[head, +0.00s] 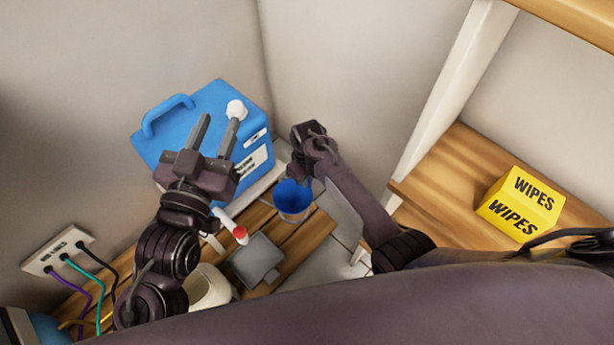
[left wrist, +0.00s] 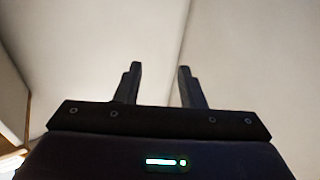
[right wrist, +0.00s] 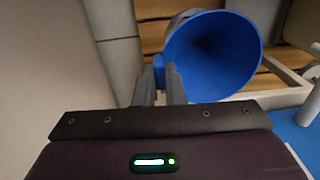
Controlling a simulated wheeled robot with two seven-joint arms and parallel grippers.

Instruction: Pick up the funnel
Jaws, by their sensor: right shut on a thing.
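The blue funnel (head: 292,196) shows in the head view below my right gripper (head: 301,177), above the slatted wooden surface. In the right wrist view the funnel (right wrist: 212,55) has its wide mouth turned toward the camera. My right gripper (right wrist: 168,80) is shut on a small blue tab at the funnel's rim. The funnel's narrow end is hidden. My left gripper (head: 221,124) is open and empty, raised in front of the blue case. In the left wrist view its two fingers (left wrist: 160,85) stand apart with only bare wall beyond.
A grey flat item (head: 258,262), a red-capped tube (head: 239,234) and a cream container (head: 208,288) are near the wooden slats. A yellow wipes box (head: 521,203) sits on the right shelf. Cables hang from a wall outlet (head: 57,250).

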